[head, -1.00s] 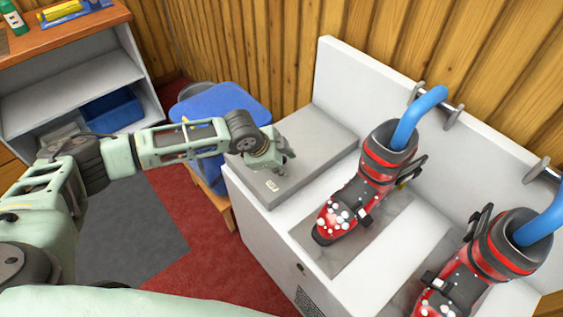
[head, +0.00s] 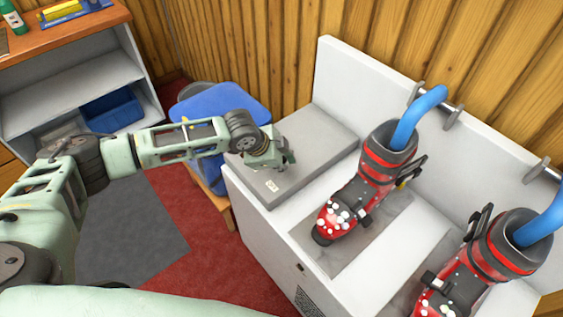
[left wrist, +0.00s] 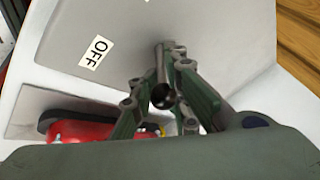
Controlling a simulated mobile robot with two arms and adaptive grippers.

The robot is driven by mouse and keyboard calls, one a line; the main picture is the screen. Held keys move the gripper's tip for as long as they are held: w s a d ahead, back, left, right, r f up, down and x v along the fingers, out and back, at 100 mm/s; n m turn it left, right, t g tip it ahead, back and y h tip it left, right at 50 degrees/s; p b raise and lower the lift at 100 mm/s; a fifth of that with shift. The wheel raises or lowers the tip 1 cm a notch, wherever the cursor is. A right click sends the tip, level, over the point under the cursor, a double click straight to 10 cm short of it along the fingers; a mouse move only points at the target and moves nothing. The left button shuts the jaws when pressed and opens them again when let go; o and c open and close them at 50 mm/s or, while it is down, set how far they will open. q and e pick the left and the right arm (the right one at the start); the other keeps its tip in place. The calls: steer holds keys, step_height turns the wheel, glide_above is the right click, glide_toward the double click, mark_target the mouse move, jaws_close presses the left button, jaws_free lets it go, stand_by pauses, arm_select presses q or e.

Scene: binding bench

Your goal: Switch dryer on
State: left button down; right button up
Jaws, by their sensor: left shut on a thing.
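The dryer (head: 262,220) is a white unit with a grey control box (head: 318,150) on its left end. A small white label (head: 271,186) is on the box; in the left wrist view the label (left wrist: 97,53) reads OFF. My left gripper (head: 287,160) is at the top of the box, beyond the label. In the left wrist view its green fingers are shut on a dark metal switch lever (left wrist: 160,60), which points toward the camera. The lever's base is partly hidden. In the head view the gripper hides the lever. My right gripper is not in view.
Two red ski boots with white spots, one nearer (head: 464,270) and one farther (head: 368,185), sit on the dryer with blue hoses (head: 424,106) in them. A blue-topped stool (head: 232,100) stands left of the dryer. A shelf unit (head: 75,75) is at back left.

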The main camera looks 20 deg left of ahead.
arm_select(q)
steer(key=shift+s+a+f+g+p, duration=0.1)
steer(key=shift+a+g+p, duration=0.1)
steer(key=shift+g+p, duration=0.1)
steer(key=shift+a+h, duration=0.15)
steer(key=shift+h, duration=0.25)
steer(key=shift+f+n, duration=0.15)
steer(key=shift+n, duration=0.15)
steer(key=shift+a+g+h+b, duration=0.15)
steer(key=shift+g+h+b, duration=0.2)
steer(key=shift+g+h, duration=0.2)
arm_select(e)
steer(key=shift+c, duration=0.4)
